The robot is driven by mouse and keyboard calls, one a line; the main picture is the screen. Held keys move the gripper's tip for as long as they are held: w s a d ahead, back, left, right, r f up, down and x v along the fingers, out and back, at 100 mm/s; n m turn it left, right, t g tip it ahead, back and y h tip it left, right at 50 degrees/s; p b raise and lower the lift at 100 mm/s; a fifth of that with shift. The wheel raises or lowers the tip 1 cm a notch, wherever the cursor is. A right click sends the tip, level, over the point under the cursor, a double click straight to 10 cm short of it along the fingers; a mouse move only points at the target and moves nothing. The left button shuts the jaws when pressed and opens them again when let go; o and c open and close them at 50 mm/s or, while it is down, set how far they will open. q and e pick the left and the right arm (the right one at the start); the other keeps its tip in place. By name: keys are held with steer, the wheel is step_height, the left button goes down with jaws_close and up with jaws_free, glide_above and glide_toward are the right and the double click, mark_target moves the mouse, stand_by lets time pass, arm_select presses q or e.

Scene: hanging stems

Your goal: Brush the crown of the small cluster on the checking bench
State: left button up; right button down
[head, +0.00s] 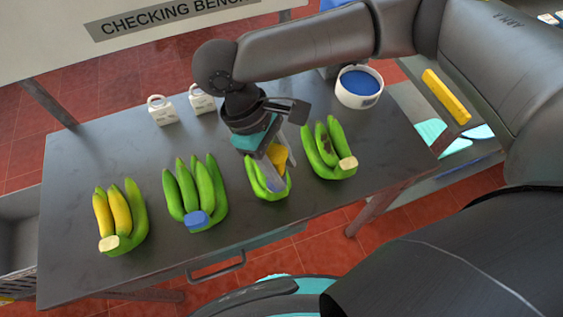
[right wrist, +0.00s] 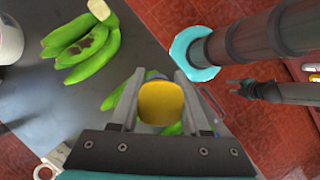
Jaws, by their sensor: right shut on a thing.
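The small cluster of green bananas (head: 256,177) lies on the checking bench (head: 75,165), between the blue-crowned cluster and the spotted one. My right gripper (head: 272,170) is directly over it, pointing down, shut on a yellow thing (head: 278,154), likely the brush. In the right wrist view the rounded yellow thing (right wrist: 161,102) sits between the fingers, with green bananas showing behind it. The small cluster's crown is hidden by the gripper, and I cannot tell whether the held thing touches it. My left gripper (right wrist: 236,87) seems to show small and dark in the right wrist view.
Other clusters on the bench are a yellow-green one (head: 120,220), a blue-crowned one (head: 196,190) and a dark-spotted one (head: 332,150). A white bowl with blue inside (head: 359,88) and two white tags (head: 161,110) stand behind. The bench's left back is clear.

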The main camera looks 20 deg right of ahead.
steer(key=shift+f, duration=0.6)
stand_by(0.4)
steer(key=shift+a+r+p, duration=0.15)
steer(key=shift+a+p, duration=0.4)
steer(key=shift+p, duration=0.25)
steer(key=shift+d, duration=0.1)
steer(key=shift+d+p, duration=0.7)
steer(key=shift+d, duration=0.35)
steer(key=shift+a+p, duration=0.4)
steer(key=shift+a, duration=0.75)
steer(key=shift+d, duration=0.15)
